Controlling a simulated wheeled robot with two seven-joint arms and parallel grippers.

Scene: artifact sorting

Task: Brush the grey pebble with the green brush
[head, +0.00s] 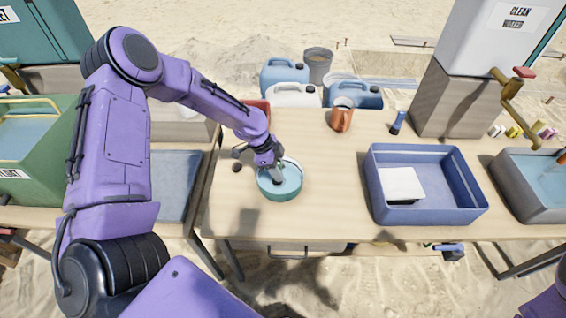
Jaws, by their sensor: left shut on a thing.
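My left gripper (272,160) reaches down over a teal round bowl (293,188) on the wooden table. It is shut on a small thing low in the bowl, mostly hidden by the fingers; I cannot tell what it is. I cannot make out a grey pebble or a green brush for certain. A small dark brown lump (236,168) lies on the table just left of the bowl. Only a purple piece of my right arm shows in the lower right corner; its gripper is out of view.
A blue tray (455,210) with a white block (402,184) stands right of the bowl. An orange mug (342,119) and a dark blue upright tool (397,123) stand at the back. A grey water basin (510,180) is at far right. The table between bowl and tray is clear.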

